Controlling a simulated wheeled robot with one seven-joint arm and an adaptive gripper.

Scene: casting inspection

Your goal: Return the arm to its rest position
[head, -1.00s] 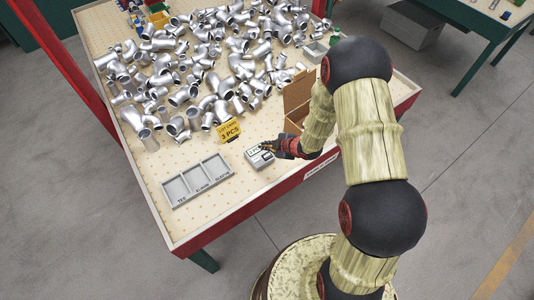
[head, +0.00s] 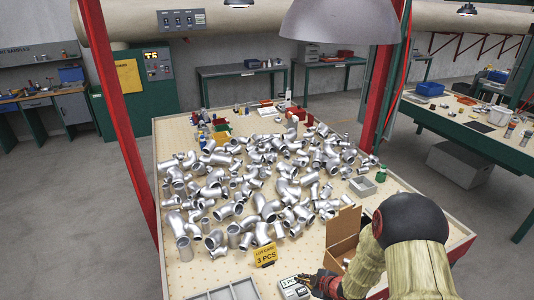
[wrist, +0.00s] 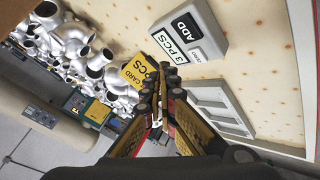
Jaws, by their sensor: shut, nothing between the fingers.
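My gripper (head: 306,280) is at the front of the work table, by the grey button box (head: 289,289). In the wrist view the fingertips (wrist: 165,75) are together with nothing between them. The button box (wrist: 211,22) shows there with an "ADD" label and a "3 PCS" display, just beyond the fingertips. I cannot tell whether the fingers touch it. My arm runs from the lower right of the head view, bent at a dark joint, and hides part of the table's right front.
Many silver pipe castings (head: 262,208) cover the table's middle. A yellow "3 PCS" card (head: 265,256), an open cardboard box (head: 343,236) and a grey compartment tray (head: 240,291) stand near my gripper. A red post (head: 122,130) rises at the left. A lamp shade (head: 340,22) hangs above.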

